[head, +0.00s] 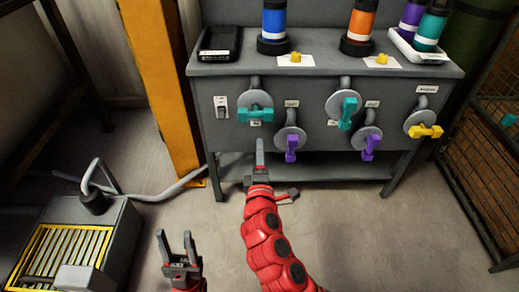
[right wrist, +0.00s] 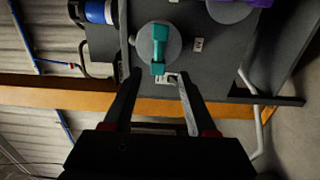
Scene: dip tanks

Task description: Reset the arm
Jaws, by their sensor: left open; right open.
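My right gripper (head: 260,150) is at the end of the red arm, just below the leftmost teal-handled valve (head: 255,114) in the head view. It is open and empty. In the right wrist view the teal handle (right wrist: 159,48) lies ahead, between the two spread fingers (right wrist: 160,80); I see no contact. My left gripper (head: 175,245) is open and empty, low in the head view, over the floor left of the red arm.
A grey bench (head: 330,72) carries blue, orange, purple and teal bottles. Its front has more valves with teal, purple and yellow handles (head: 425,131). A yellow post (head: 165,90) stands left, a grated unit (head: 120,235) lower left, a mesh cage (head: 490,170) right. Floor at lower right is clear.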

